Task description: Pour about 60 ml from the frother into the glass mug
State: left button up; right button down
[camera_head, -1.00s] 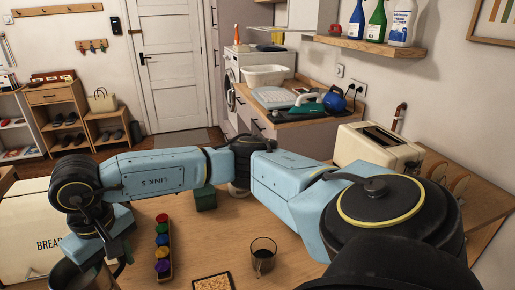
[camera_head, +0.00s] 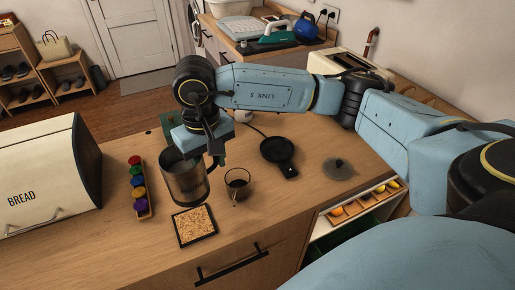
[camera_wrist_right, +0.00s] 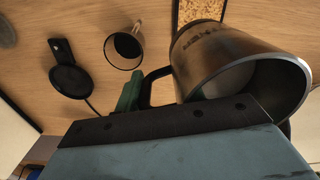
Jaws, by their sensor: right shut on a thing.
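The frother (camera_head: 185,180), a brushed-metal jug with a dark handle, is held by my right gripper (camera_head: 212,150). It looks near upright in the head view, just left of the glass mug (camera_head: 237,182), and apart from it. The wrist view shows the frother (camera_wrist_right: 240,60) with its open mouth and a pale grey inside; its liquid level cannot be told. The glass mug (camera_wrist_right: 125,48) stands on the counter with something dark in it. My right gripper is shut on the frother's handle; its fingertips are partly hidden. My left gripper is not in view.
A rack of coloured capsules (camera_head: 139,188) and the bread bin (camera_head: 50,175) stand left. An open drawer (camera_head: 350,215) juts out at front right.

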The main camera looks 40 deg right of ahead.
aim_at(197, 181)
jog(key=a+m+p, duration=0.1)
jog(key=m+p, duration=0.2)
jog(key=a+f+m+p, duration=0.1)
jog(key=m+p, duration=0.2)
jog(key=s+a+f+m+p, duration=0.1)
jog(key=a+m+p, duration=0.1)
jog(key=m+p, duration=0.1)
jog(key=shift+f+m, duration=0.25)
jog(key=shift+m, duration=0.05)
jog(key=s+a+f+m+p, duration=0.1)
jog(key=m+p, duration=0.1)
jog(key=s+a+f+m+p, duration=0.1)
jog(key=m+p, duration=0.2)
jog(key=s+a+m+p, duration=0.1)
jog(key=s+m+p, duration=0.1)
jog(key=m, duration=0.1)
jog(key=shift+s+a+f, duration=0.1)
jog(key=shift+a+f, duration=0.15)
jog(key=shift+f, duration=0.15)
jog(key=shift+s+a+f+m+p, duration=0.3)
jog(key=shift+s+m+p, duration=0.25)
jog(key=shift+m, duration=0.25)
jog(key=shift+d+y, duration=0.2)
jog(key=shift+y, duration=0.1)
